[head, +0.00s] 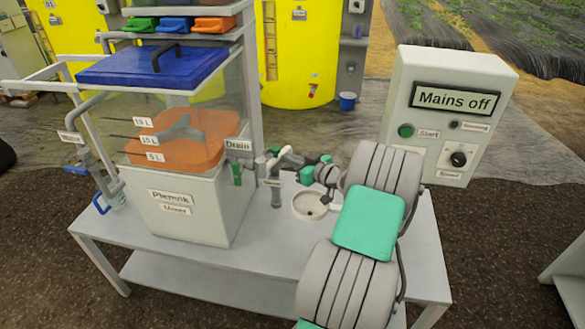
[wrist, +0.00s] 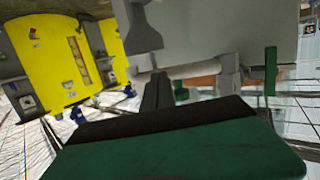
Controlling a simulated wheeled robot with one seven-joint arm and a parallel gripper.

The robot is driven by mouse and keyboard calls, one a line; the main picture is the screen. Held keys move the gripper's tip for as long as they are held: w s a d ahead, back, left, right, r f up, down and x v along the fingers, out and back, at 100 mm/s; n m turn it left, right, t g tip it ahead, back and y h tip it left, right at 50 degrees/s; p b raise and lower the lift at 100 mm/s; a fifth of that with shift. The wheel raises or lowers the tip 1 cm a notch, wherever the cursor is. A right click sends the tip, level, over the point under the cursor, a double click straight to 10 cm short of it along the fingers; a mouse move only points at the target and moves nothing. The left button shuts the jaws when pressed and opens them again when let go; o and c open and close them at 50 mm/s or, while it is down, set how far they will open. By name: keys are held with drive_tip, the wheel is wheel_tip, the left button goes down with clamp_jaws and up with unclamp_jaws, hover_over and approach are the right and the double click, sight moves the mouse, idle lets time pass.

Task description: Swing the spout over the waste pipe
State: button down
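The spout (head: 288,157) is a grey bent pipe on a short post beside the clear mixer tank, at the middle of the head view. The waste pipe (head: 311,205) shows as a round whitish basin with a dark hole, on the bench in front of the spout and to its right. My gripper (head: 316,168) has green fingertips that stand apart, just right of the spout's end. I cannot tell whether they touch it. In the wrist view a green and black finger (wrist: 175,145) fills the bottom, and a grey flared part, unclear, hangs above it.
The mixer tank (head: 190,205) with its blue lid stands on the left of the bench (head: 260,255). A green drain handle (head: 237,175) hangs left of the spout. A control box (head: 447,115) reading "Mains off" stands at the right. My arm covers the bench's right part.

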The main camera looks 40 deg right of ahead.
sight(282, 152)
drive_tip(key=w+b, duration=0.4)
drive_tip(key=shift+a+f+b, duration=0.15)
drive_tip(key=shift+b, duration=0.25)
drive_tip(key=shift+w+r, duration=0.15)
drive_tip(key=shift+r, duration=0.05)
drive_tip(key=shift+w+a+r, duration=0.1)
drive_tip(key=shift+a+r, duration=0.05)
drive_tip(key=shift+r, duration=0.1)
drive_tip(key=shift+d+b, duration=0.3)
drive_tip(key=shift+b, duration=0.15)
drive_tip(key=s+d+r, duration=0.2)
drive_tip(key=s+d, duration=0.6)
drive_tip(key=s, duration=0.3)
drive_tip(key=shift+d+b, duration=0.15)
drive_tip(key=shift+b, duration=0.3)
drive_tip(key=shift+s, duration=0.1)
